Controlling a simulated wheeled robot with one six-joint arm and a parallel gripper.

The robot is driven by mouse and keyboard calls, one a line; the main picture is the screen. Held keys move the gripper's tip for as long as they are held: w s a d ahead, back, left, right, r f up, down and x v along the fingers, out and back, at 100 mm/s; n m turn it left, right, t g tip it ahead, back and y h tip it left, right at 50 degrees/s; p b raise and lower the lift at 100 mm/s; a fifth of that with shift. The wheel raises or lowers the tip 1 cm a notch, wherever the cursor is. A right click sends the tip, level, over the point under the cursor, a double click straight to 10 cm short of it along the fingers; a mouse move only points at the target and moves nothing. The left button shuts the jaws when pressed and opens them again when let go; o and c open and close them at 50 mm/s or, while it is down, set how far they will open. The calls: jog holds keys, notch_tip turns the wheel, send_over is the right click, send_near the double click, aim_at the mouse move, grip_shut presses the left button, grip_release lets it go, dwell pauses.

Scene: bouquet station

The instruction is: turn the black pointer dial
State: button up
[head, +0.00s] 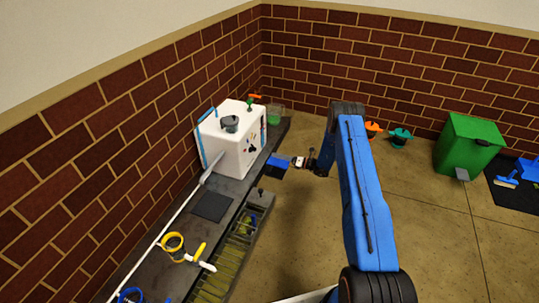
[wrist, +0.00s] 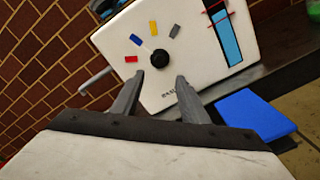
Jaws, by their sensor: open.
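The black pointer dial (wrist: 159,57) is a round black knob on the front of a white machine (wrist: 185,88). Red, blue, yellow and grey marks sit in an arc around it. I cannot tell the gap in depth. In the head view the white machine (head: 222,143) stands on the dark bench, with my gripper (head: 288,161) in front of its marked face.
A blue tray (wrist: 256,113) juts out at the right below the machine. A blue gauge strip (wrist: 227,38) with red lines is on the same face. The dark bench (head: 150,265) holds yellow-handled tools. A green bin (head: 468,143) stands far right on open floor.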

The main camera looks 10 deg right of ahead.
jog(key=shift+v, duration=2.25)
jog(key=shift+r, duration=0.1)
